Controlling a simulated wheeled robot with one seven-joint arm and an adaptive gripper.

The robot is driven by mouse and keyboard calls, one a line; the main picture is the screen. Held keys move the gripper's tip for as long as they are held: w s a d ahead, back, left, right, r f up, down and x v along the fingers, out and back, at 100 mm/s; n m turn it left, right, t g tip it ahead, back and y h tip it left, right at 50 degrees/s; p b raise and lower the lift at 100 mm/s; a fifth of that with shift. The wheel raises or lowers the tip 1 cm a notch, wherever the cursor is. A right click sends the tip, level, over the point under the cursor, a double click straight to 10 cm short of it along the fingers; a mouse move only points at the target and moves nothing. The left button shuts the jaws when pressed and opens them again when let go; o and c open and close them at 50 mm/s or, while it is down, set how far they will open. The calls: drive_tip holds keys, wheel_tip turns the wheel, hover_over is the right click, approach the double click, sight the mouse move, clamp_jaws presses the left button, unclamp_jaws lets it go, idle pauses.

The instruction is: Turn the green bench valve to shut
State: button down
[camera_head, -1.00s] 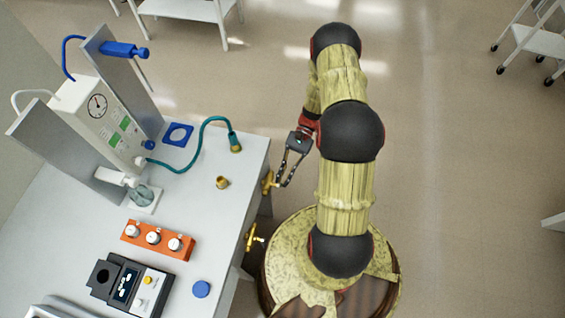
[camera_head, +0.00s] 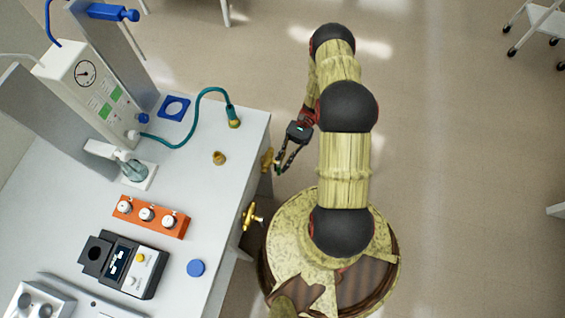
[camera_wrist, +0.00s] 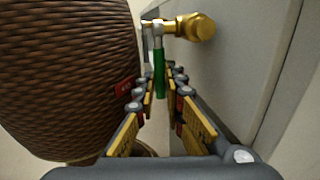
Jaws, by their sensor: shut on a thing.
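The green bench valve has a brass body (camera_wrist: 195,27) on the bench's side face and a green lever handle (camera_wrist: 159,75) that hangs straight down in the wrist view. My gripper (camera_wrist: 161,85) is shut on this green handle, with one finger on each side of it. In the head view the brass valve (camera_head: 266,160) sticks out from the bench's right edge, and my gripper (camera_head: 281,170) is just right of it. The green handle is small and mostly hidden by the fingers there.
A second brass valve (camera_head: 251,216) sits nearer on the same bench edge. The bench top (camera_head: 215,185) carries a teal hose (camera_head: 205,95), a brass fitting (camera_head: 219,158), an orange knob block (camera_head: 150,216) and a blue disc (camera_head: 196,268). Open floor lies to the right.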

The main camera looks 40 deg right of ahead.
drive_tip(key=c, duration=2.1)
unclamp_jaws()
drive_tip(key=shift+c, duration=0.2)
drive_tip(key=v, duration=1.2)
